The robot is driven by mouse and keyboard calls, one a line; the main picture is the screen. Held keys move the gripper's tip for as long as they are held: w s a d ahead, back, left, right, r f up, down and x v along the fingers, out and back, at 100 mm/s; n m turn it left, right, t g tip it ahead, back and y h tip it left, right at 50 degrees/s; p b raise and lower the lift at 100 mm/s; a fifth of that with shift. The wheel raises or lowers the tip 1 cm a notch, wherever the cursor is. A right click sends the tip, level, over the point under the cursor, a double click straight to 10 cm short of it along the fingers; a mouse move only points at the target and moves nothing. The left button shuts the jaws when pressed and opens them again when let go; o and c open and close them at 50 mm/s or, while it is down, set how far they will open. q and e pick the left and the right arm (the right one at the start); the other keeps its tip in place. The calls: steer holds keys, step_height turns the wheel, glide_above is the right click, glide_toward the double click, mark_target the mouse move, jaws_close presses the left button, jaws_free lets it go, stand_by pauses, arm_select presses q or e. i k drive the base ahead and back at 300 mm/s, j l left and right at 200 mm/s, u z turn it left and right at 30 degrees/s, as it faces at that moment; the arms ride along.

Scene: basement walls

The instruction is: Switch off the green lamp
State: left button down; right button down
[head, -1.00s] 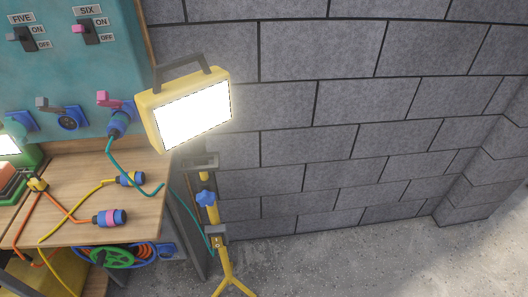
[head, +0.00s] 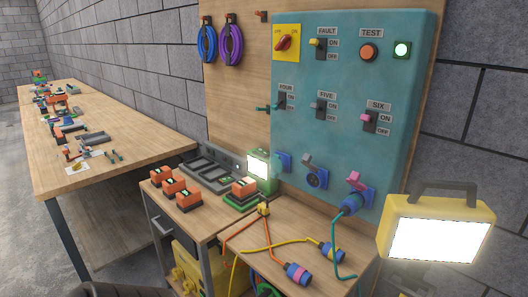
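A small green lamp (head: 258,168) stands lit on the workbench, against the lower left of the teal switch panel (head: 345,120). The panel carries black switches labelled FOUR (head: 281,101), FIVE (head: 319,112) and SIX (head: 371,121), a FAULT switch (head: 320,46) and a red rotary switch (head: 284,43) on a yellow plate. A teal cable runs from the blue plug (head: 351,204) under the pink-lidded socket. A large yellow work lamp (head: 437,231) is lit at the right. Neither of my grippers shows in view.
The workbench (head: 310,228) holds orange-and-black battery packs (head: 188,198), a grey charger tray (head: 212,168) and loose orange and yellow cables. A long wooden table (head: 110,130) with scattered parts stands at the left. Blue and purple coils (head: 231,45) hang on the board.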

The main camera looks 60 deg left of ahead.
mark_target(260, 150)
steer(key=u, duration=1.85)
steer(key=i+j+u, duration=0.25)
steer(key=i+j, duration=0.5)
steer(key=i+j+u, duration=0.3)
steer(key=i+j, duration=0.45)
